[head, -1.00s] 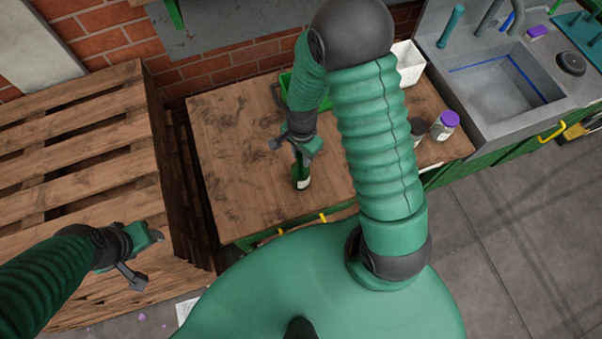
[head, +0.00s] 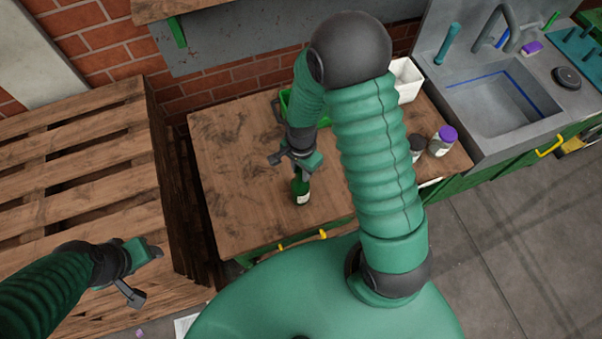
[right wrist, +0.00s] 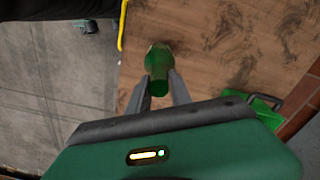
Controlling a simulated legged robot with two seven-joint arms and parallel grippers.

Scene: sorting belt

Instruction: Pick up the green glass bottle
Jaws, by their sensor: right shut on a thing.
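The green glass bottle (head: 301,189) with a pale label stands on the wooden worktop (head: 235,180) near its front edge. My right gripper (head: 301,168) is at the bottle's upper part and shut on it. In the right wrist view the bottle (right wrist: 157,62) sits between the two fingers (right wrist: 158,88). I cannot tell whether its base touches the worktop. My left gripper (head: 146,272) is at the lower left, over the pallet's edge, with its fingers apart and nothing between them.
A green crate (head: 285,103) lies behind my right forearm. Two jars stand at the right, one with a purple lid (head: 443,140). A white container (head: 406,80) is at the back, beside a sink (head: 490,98). Wooden pallets (head: 80,170) stand at the left.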

